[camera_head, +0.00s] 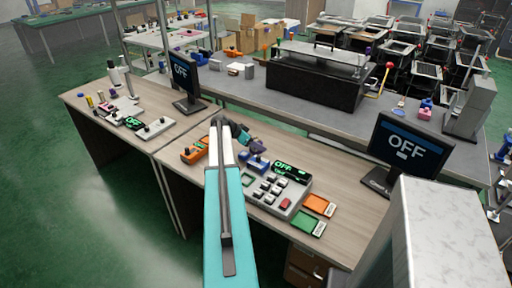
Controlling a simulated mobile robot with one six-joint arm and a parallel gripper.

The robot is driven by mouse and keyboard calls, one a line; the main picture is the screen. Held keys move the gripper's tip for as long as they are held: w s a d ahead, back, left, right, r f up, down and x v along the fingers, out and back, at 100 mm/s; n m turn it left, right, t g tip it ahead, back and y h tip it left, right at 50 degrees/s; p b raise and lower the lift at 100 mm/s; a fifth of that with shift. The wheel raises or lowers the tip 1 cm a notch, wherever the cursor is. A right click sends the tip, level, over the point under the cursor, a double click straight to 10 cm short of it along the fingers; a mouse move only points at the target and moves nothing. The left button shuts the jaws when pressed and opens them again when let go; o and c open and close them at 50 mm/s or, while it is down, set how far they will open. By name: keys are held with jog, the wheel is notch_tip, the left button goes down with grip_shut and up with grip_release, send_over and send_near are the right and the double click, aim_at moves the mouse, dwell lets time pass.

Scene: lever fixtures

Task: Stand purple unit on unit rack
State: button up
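My arm reaches forward over the near desk. My gripper (250,141) is at its far end, small and partly hidden by the arm links, so I cannot tell whether it is open or shut. A small dark purple thing (259,147), perhaps the purple unit, shows right at the gripper's tip. I cannot tell whether it is held or only behind. A blue unit (257,163) stands on the desk just below it, and an orange unit (194,153) stands left of the arm. I cannot make out for certain which thing is the unit rack.
A button panel (275,190) with a green display sits on the near desk (345,208). Orange (319,205) and green (308,223) trays lie to its right. Monitors reading OFF stand at right (405,150) and left (185,80). A black machine (315,78) stands behind.

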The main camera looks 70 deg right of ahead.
aim_at(256, 140)
jog(key=c, duration=1.3)
jog(key=shift+c, duration=0.2)
jog(key=shift+r, duration=0.15)
jog(key=shift+r+b, duration=1.15)
jog(key=shift+r, duration=3.7)
